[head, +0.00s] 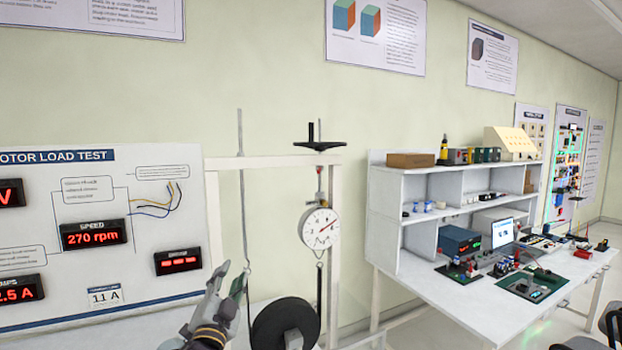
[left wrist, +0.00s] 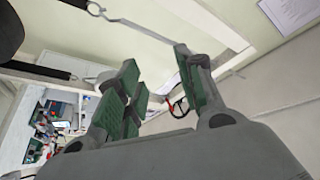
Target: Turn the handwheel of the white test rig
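The white test rig is a frame (head: 270,162) with a black handwheel (head: 320,146) on top of its crossbar, to the right. Below the handwheel hangs a round dial gauge (head: 319,228) with a red needle. A black drum (head: 285,325) sits low in the rig. My left gripper (head: 232,282) is low at the left side of the rig, below and left of the handwheel and apart from it. In the left wrist view its green-padded fingers (left wrist: 157,64) are spread, with nothing held between them. My right gripper is not in view.
A thin vertical rod (head: 240,180) stands close above my left gripper. A panel titled motor load test (head: 100,225) stands at the left, reading 270 rpm. A white workbench (head: 450,295) with shelves and devices is at the right. Space right of the handwheel is clear.

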